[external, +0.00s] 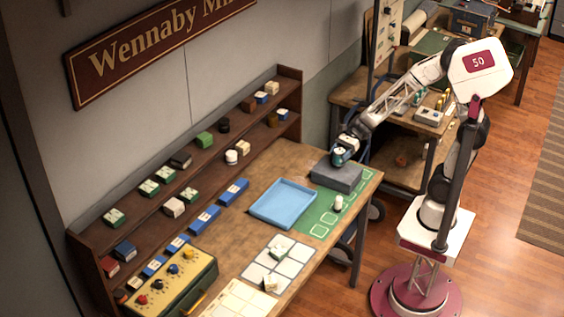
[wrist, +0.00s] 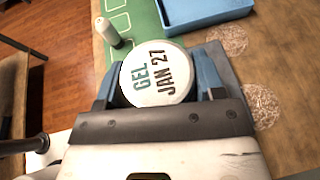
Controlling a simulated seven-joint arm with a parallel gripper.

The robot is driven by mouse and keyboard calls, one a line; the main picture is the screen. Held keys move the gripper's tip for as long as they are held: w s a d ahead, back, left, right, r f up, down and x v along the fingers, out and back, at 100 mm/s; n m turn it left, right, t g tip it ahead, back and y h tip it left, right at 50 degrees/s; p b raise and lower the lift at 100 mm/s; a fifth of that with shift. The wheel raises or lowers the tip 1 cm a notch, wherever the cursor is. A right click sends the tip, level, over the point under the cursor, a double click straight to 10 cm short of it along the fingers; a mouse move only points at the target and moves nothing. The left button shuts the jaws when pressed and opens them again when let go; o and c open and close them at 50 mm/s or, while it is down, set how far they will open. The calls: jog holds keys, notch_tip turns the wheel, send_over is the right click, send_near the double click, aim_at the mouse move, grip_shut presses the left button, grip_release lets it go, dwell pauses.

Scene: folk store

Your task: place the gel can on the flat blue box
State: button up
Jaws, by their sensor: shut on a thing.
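The gel can (wrist: 158,72) shows its round white lid, marked "GEL JAN 27", in the wrist view. My gripper (wrist: 157,82) is shut on it, one blue finger on each side. In the external view my gripper (external: 343,150) holds the teal-sided can over a flat slate blue-grey box (external: 337,177) at the table's far right. I cannot tell whether the can touches the box. The box shows partly behind the can in the wrist view (wrist: 219,62); the rest is hidden by the can and gripper.
A light blue open tray (external: 283,204) lies left of the box. A small white bottle (external: 338,204) stands on the green mat (external: 313,222) in front of the box. Shelves (external: 190,150) with small boxes line the wall. Bare wood shows behind the tray.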

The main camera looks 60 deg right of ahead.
aim_at(338, 160)
jog(key=shift+w+a, duration=0.1)
jog(key=shift+w, duration=0.05)
jog(key=shift+f, duration=1.75)
jog(key=shift+f, duration=0.15)
jog(key=o, duration=1)
